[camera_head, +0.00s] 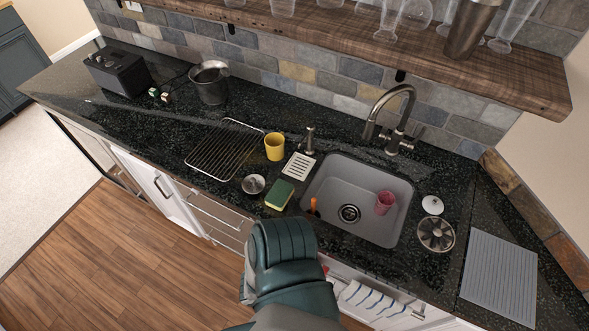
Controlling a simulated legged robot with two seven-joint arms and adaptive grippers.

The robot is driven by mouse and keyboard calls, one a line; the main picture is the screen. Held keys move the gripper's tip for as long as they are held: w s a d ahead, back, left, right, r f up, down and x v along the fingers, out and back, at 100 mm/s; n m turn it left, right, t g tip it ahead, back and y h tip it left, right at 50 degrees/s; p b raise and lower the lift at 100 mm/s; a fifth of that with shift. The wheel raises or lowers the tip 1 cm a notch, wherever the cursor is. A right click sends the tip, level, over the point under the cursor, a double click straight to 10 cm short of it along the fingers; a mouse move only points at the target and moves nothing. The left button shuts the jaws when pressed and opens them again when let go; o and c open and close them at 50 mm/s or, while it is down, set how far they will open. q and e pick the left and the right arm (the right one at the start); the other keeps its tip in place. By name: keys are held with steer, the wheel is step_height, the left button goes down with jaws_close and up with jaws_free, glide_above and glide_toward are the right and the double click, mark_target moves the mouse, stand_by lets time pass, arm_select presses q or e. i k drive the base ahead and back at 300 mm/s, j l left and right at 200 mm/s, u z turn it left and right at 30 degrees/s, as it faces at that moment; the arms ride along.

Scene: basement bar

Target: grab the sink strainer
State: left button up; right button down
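Several round metal pieces could be the sink strainer, and I cannot tell which it is. A small silver round piece (253,184) lies on the counter left of the green and yellow sponge (279,195). A larger round metal piece with a dark, divided inside (436,233) lies on the counter right of the sink (330,185). A dark round drain fitting (349,213) sits in the sink floor. One teal arm of mine rises from the bottom centre in front of the counter; I cannot tell which. Neither gripper's fingers show.
A pink cup (384,203) and an orange item (313,206) are in the sink. A faucet (392,120) stands behind it. A yellow cup (274,146), wire rack (226,149), white soap dish (298,166) and metal bucket (210,83) stand left. A ridged mat (500,278) lies right.

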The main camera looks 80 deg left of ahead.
mark_target(252, 184)
steer(key=u, duration=3.05)
steer(key=i+j, duration=0.1)
steer(key=j, duration=0.6)
steer(key=i, duration=0.05)
